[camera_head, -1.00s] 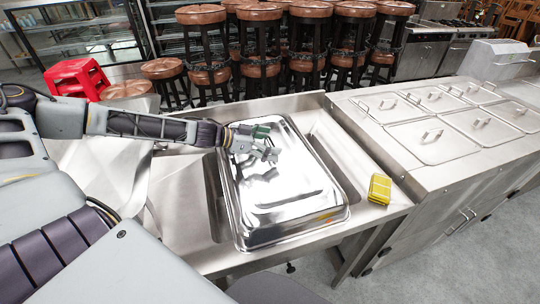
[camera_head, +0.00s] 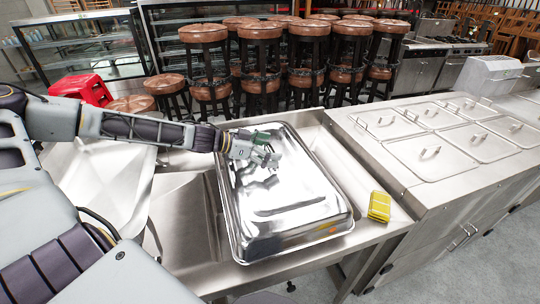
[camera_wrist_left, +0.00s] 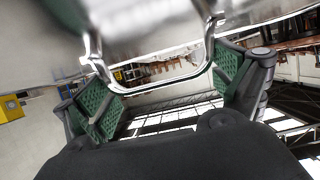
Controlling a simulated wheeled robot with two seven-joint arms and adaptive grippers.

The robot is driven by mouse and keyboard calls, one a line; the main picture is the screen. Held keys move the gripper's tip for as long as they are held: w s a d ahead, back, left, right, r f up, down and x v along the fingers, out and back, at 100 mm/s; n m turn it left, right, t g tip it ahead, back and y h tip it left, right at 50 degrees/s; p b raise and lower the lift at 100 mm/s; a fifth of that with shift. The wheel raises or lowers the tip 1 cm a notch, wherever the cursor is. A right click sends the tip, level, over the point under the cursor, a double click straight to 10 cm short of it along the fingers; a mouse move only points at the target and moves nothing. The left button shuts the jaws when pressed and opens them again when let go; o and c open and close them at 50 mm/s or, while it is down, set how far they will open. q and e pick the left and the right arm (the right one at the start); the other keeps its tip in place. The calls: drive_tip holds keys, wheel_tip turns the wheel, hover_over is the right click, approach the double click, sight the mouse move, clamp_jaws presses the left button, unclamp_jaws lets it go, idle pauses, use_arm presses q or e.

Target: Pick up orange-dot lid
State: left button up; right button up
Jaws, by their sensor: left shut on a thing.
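The large shiny steel lid (camera_head: 285,195) lies over the sink basin in the steel counter. A small orange mark (camera_head: 336,229) shows near its front right corner. My left gripper (camera_head: 268,160) reaches in from the left over the far half of the lid and is shut on its handle. In the left wrist view, the handle (camera_wrist_left: 160,86) is a bent metal loop between the green finger pads (camera_wrist_left: 168,92). Whether the lid is fully clear of the counter cannot be told. My right gripper is not in view.
A yellow sponge-like block (camera_head: 380,206) sits on the counter right of the lid. A steel unit with several handled lids (camera_head: 440,157) adjoins on the right. Bar stools (camera_head: 260,70) and a red step stool (camera_head: 82,89) stand behind.

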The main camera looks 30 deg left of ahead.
use_arm(q)
wheel_tip(320, 180, up, 13)
drive_tip(key=p, duration=0.1)
drive_tip(key=shift+r, duration=0.15)
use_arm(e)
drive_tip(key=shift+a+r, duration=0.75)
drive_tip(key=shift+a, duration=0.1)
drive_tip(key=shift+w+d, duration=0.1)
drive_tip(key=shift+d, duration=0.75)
